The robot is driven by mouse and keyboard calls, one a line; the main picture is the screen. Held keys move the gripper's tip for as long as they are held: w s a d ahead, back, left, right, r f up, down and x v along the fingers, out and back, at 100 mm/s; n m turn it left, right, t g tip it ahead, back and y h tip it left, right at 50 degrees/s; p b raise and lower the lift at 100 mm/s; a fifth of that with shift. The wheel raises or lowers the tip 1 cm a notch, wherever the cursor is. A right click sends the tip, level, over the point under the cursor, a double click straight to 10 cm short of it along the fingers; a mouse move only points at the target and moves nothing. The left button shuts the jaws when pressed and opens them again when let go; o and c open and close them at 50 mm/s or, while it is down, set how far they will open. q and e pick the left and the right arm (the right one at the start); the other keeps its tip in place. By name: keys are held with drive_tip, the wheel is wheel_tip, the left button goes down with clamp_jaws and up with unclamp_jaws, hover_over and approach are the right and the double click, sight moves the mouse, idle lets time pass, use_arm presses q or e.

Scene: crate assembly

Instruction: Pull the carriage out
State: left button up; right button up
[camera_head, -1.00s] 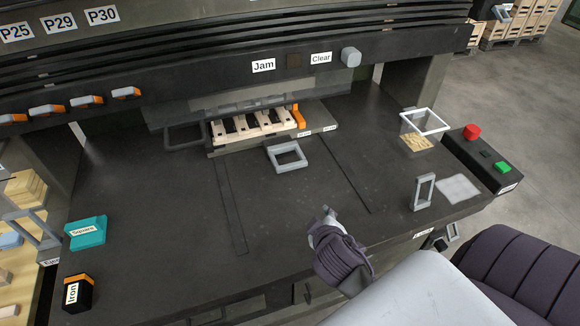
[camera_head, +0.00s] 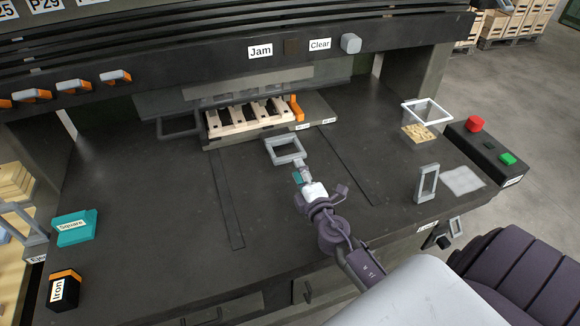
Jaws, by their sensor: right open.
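The carriage (camera_head: 317,116) is a dark flat tray in the opening of the machine, with pale wooden slatted pieces on it. A grey rectangular handle (camera_head: 284,159) stands out at its front, over the dark table. My right gripper (camera_head: 301,172) is open, just in front of the handle's near right corner. Whether its fingers touch the handle is too small to tell. My left gripper is not in view.
A teal "Square" block (camera_head: 75,228) and a black and orange "Iron" block (camera_head: 64,289) sit at the left. A grey upright frame (camera_head: 427,184) stands at the right, near a button box (camera_head: 484,150). The table's middle (camera_head: 180,220) is clear.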

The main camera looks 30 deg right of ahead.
sight(291, 161)
wheel_tip(291, 161, down, 3)
drive_tip(key=shift+r+b, duration=0.1)
drive_tip(key=shift+b, duration=0.5)
drive_tip(key=shift+w+d+r+p, duration=0.25)
drive_tip(key=shift+w+r+p, duration=0.5)
drive_tip(key=shift+w, duration=0.2)
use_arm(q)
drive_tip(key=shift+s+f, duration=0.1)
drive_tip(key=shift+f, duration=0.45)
use_arm(e)
drive_tip(key=shift+x, duration=2.8)
drive_tip(key=shift+f, duration=0.15)
drive_tip(key=shift+s, duration=0.1)
clamp_jaws()
